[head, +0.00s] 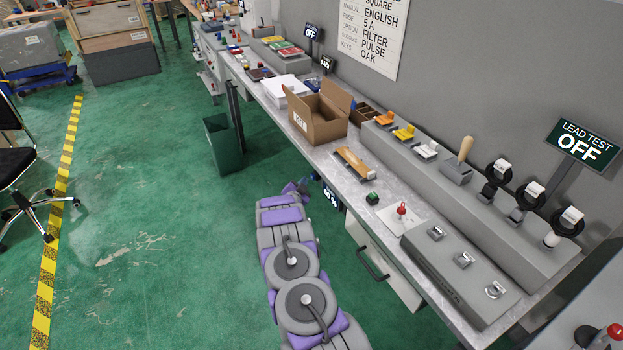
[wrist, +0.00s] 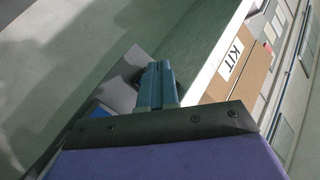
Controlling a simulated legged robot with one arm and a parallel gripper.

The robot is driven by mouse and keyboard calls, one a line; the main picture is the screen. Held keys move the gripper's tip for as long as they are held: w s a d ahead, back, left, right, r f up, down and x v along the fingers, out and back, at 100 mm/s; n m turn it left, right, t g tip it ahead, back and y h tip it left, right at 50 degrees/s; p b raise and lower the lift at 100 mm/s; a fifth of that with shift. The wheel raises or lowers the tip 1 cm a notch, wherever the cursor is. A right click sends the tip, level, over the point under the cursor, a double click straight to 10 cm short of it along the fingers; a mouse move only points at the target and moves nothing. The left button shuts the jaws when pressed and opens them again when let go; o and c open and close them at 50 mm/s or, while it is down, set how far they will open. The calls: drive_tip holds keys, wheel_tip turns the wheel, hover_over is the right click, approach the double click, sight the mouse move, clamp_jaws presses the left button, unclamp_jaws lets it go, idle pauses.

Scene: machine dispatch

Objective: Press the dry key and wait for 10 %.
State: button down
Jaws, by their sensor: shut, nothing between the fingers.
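My gripper (head: 299,188) is at the far end of my purple and grey arm, beside the front edge of the workbench. In the wrist view its fingers (wrist: 160,84) are together with nothing between them. A small dark display (head: 332,196) with white characters and a percent sign sits at the bench's front edge, just right of my gripper; its number is hard to read. No key with a readable "dry" label shows. A green button block (head: 372,198) and a red knob on a white plate (head: 402,210) are on the bench top.
An open cardboard box (head: 318,126), marked KIT in the wrist view (wrist: 232,58), stands on the bench. A grey panel (head: 460,275) with metal switches is at the near right. A LEAD TEST sign (head: 583,143) reads OFF. A green bin (head: 223,143) stands on the floor.

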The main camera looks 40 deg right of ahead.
drive_tip(key=shift+d, duration=0.1)
idle(0.7)
drive_tip(key=shift+s+d+r, duration=0.1)
drive_tip(key=shift+d, duration=0.15)
drive_tip(key=shift+s+d, duration=0.15)
drive_tip(key=shift+d, duration=0.4)
idle(0.8)
idle(0.4)
drive_tip(key=shift+w+a, duration=0.2)
drive_tip(key=shift+a, duration=0.7)
drive_tip(key=shift+a, duration=0.1)
drive_tip(key=a, duration=0.2)
drive_tip(key=w+a, duration=0.1)
drive_tip(key=a, duration=0.1)
drive_tip(key=shift+a, duration=0.35)
drive_tip(key=shift+w, duration=0.1)
idle(0.4)
